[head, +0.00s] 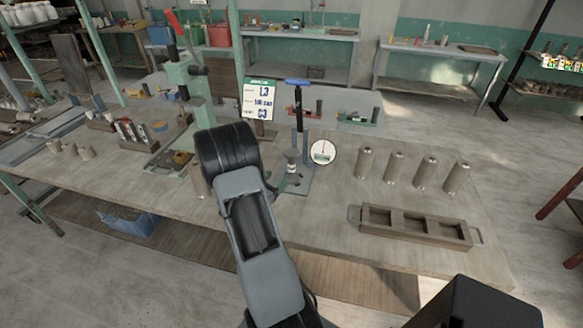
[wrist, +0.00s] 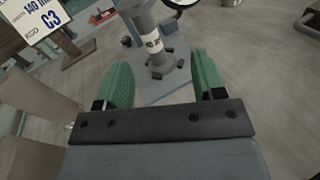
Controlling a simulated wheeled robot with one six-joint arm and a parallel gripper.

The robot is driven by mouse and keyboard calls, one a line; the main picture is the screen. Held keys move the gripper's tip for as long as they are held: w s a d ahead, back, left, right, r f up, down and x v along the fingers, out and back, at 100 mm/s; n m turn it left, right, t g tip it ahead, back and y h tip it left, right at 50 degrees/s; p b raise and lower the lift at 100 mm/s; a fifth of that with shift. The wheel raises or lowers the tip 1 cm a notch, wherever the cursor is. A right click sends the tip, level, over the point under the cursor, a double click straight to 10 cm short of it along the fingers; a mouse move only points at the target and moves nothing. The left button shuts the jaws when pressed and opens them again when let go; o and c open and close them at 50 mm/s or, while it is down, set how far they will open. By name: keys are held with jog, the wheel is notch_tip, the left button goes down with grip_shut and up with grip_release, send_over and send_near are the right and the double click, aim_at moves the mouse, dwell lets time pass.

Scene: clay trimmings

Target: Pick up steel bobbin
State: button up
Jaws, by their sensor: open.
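The steel bobbin (head: 291,166), a grey metal spool with a white printed label, stands upright on the base plate of the gauge stand (head: 302,140). In the wrist view the bobbin (wrist: 152,42) shows at the top centre, its flange low on the blue-grey plate (wrist: 160,88) among dark clamps. My gripper (wrist: 163,75) is open, with one green finger on each side of the picture and the bobbin ahead between them. Nothing is held. In the head view my arm hides most of the gripper beside the stand. I cannot tell whether a finger touches the bobbin.
Several brown cylinders (head: 395,167) stand in a row on the right of the bench. A wooden tray (head: 416,240) with three compartments lies in front of them. A round dial (head: 323,151) and a sign (head: 258,101) stand close to the stand. A green press (head: 190,90) is left.

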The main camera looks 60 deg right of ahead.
aim_at(294, 162)
jog(key=d+f+n+t, duration=0.1)
jog(key=w+d+f+n+t, duration=0.1)
jog(key=f+n, duration=0.1)
jog(key=shift+d+f, duration=0.15)
jog(key=shift+t, duration=0.3)
jog(key=d+p, duration=0.1)
jog(key=d, duration=0.5)
jog(key=shift+w+d+f+p, duration=0.1)
jog(key=shift+w+d+p, duration=0.05)
jog(key=shift+d+p, duration=0.2)
jog(key=shift+w+d+p, duration=0.2)
jog(key=shift+d+p, duration=0.95)
jog(key=shift+d, duration=2)
jog(key=shift+c, duration=0.3)
grip_shut()
